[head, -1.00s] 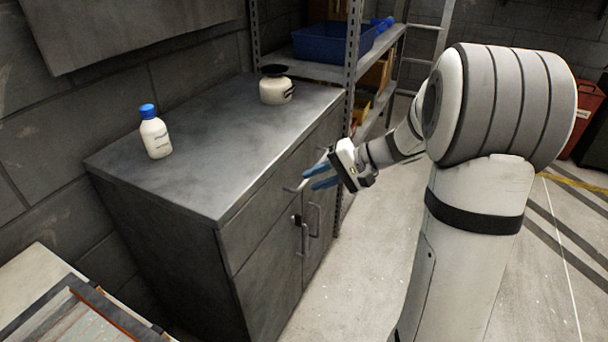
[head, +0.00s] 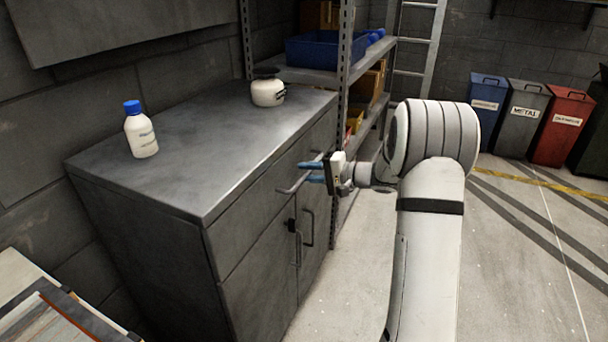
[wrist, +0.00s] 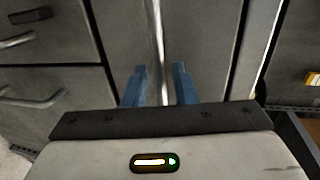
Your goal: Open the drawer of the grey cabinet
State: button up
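The grey cabinet (head: 150,240) stands against the wall, with a drawer front (head: 243,232) along its top and doors below. The drawer looks shut. Its metal bar handle (head: 290,187) sticks out of the front. My gripper (head: 311,171) is at the right part of this handle, its two blue fingers pointing at the drawer front. In the wrist view the handle (wrist: 160,45) runs between the two open fingers (wrist: 160,84), with a gap on either side. I cannot tell how deep the handle sits between them.
A white bottle with a blue cap (head: 141,135) and a white round jar (head: 267,90) stand on the cabinet top. The door handles (head: 308,228) stick out below. A metal shelf rack (head: 343,75) stands close to the cabinet's right end. The floor (head: 350,270) in front is clear.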

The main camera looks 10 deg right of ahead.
jog(key=shift+w+a, duration=0.2)
jog(key=shift+a, duration=0.05)
jog(key=shift+c, duration=0.6)
grip_shut()
